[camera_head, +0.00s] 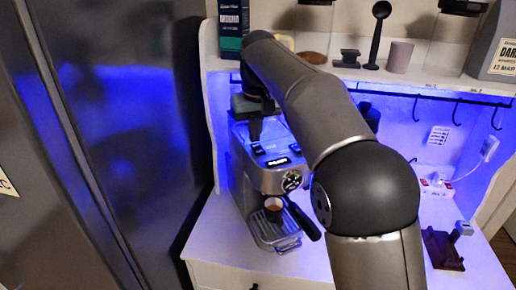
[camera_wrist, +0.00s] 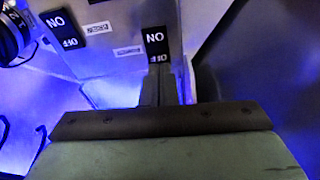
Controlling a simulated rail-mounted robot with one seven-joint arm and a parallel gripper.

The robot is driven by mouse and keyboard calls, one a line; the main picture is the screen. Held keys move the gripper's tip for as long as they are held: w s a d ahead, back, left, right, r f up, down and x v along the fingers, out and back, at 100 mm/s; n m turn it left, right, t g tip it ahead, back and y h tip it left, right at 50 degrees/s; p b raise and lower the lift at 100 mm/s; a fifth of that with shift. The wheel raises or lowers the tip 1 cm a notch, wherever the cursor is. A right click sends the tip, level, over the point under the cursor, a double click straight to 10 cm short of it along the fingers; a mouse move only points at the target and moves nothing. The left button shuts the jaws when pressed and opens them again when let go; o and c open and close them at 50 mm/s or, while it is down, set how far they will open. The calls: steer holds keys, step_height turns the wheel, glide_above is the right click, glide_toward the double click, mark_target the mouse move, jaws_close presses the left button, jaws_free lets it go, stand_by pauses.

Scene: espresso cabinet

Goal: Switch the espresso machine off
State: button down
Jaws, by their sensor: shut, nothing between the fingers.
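The silver espresso machine (camera_head: 268,178) stands on the white counter, with a lit display (camera_head: 279,161) on its front. My gripper (camera_head: 256,138) is over the machine's top at the left, pointing down. In the wrist view two black ON/OFF switches show on the machine, one at the left (camera_wrist: 64,28) and one near the middle (camera_wrist: 156,44). My shut, empty fingers (camera_wrist: 160,88) are close to the middle switch; I cannot tell whether they touch it.
A dark refrigerator (camera_head: 120,130) stands close at the left of the cabinet. A shelf above holds a tamper (camera_head: 376,35), a cup (camera_head: 400,56) and bags. A white power strip (camera_head: 436,187) and a brown stand (camera_head: 442,248) are at the right.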

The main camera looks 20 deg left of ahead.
steer(key=shift+f, duration=0.45)
steer(key=shift+r, duration=0.15)
step_height(320, 180, up, 3)
steer(key=p, duration=0.2)
steer(key=shift+p, duration=0.3)
steer(key=shift+r+p, duration=0.4)
steer(key=shift+r, duration=1.5)
steer(key=d+f, duration=0.1)
steer(key=d, duration=0.3)
steer(key=s+d+f+m+b, duration=0.1)
steer(key=d, duration=0.2)
steer(key=s+d+f+m, duration=0.1)
steer(key=d, duration=0.3)
steer(key=shift+s+d, duration=0.1)
steer(key=shift+d, duration=0.2)
steer(key=s+d+f+m+b, duration=0.3)
steer(key=s+d+f, duration=0.8)
steer(key=s+d, duration=0.4)
steer(key=s+d+f+m, duration=0.1)
steer(key=s+d+f, duration=0.2)
steer(key=s+f, duration=0.2)
steer(key=s+d+f+m+h, duration=0.1)
steer(key=s+d+f, duration=0.2)
steer(key=s+f, duration=0.2)
steer(key=shift+s+d+f, duration=0.15)
steer(key=shift+s+d, duration=0.25)
steer(key=shift+s, duration=0.3)
